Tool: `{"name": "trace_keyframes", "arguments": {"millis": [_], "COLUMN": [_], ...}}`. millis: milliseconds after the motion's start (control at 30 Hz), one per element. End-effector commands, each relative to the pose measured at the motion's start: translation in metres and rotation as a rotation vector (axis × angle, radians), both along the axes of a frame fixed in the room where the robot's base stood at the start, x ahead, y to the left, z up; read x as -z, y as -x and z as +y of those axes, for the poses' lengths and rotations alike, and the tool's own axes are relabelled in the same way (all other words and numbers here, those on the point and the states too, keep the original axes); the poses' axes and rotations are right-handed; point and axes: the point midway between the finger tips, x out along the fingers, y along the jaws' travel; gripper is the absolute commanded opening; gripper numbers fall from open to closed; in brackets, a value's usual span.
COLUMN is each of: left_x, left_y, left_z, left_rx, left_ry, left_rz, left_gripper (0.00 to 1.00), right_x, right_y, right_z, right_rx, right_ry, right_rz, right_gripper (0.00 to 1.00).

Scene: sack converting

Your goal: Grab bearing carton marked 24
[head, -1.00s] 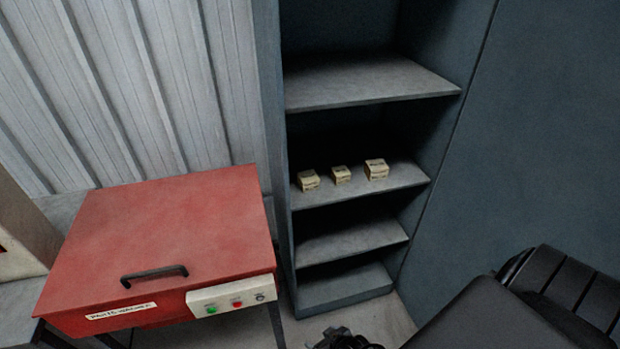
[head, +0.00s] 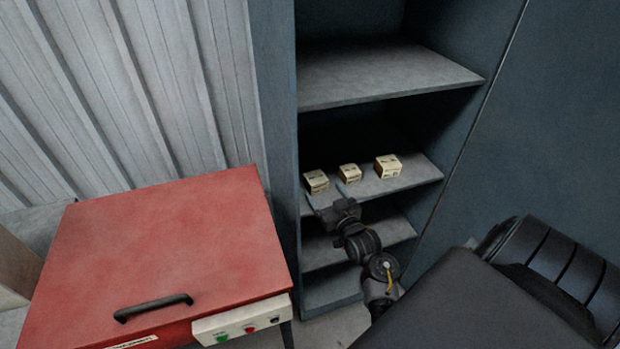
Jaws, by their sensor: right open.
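Three small cream cartons stand in a row on a middle shelf of the grey-blue cabinet: a left carton (head: 316,182), a middle carton (head: 349,173) and a right carton (head: 388,166). Dark print shows on them, but it is too small to read, so I cannot tell which is marked 24. My right gripper (head: 329,196) is open and empty, just in front of the shelf edge. Its fingers point up toward the left and middle cartons and look apart from them, though depth is hard to judge. My left gripper is not in view.
The cabinet shelf above (head: 385,78) overhangs the cartons. Another shelf (head: 385,240) lies below, behind my right arm. A red machine (head: 165,250) with a black handle and a button panel (head: 243,320) stands at the left, close to the cabinet.

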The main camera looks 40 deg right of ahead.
Motion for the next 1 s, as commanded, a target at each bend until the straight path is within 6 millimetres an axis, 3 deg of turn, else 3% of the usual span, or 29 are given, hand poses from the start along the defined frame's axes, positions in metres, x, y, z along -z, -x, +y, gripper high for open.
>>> {"name": "trace_keyframes", "arguments": {"millis": [67, 133, 300, 433, 667, 800, 1000], "left_x": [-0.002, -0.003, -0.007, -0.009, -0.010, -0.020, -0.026], "left_y": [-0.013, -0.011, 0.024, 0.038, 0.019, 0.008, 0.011], "left_z": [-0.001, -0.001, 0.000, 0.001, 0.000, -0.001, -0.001], "left_rx": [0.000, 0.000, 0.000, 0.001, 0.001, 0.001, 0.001], "left_ry": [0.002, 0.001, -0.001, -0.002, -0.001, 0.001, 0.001], "left_rz": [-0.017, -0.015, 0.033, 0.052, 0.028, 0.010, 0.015], "left_gripper": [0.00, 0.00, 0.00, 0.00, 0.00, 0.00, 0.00], "right_x": [0.000, -0.001, -0.001, 0.000, 0.000, -0.003, 0.000], "right_y": [0.001, -0.004, -0.029, -0.043, -0.050, -0.067, -0.092], "right_z": [-0.004, -0.009, -0.018, -0.021, -0.021, -0.022, -0.027], "right_rx": [0.007, 0.013, 0.018, 0.018, 0.016, 0.014, 0.015], "right_ry": [0.000, -0.001, -0.001, -0.001, 0.001, -0.002, -0.001], "right_rz": [0.001, 0.000, -0.001, 0.001, 0.001, 0.000, 0.002], "right_gripper": [0.82, 0.82, 0.82, 0.82, 0.82, 0.82, 0.82]}}
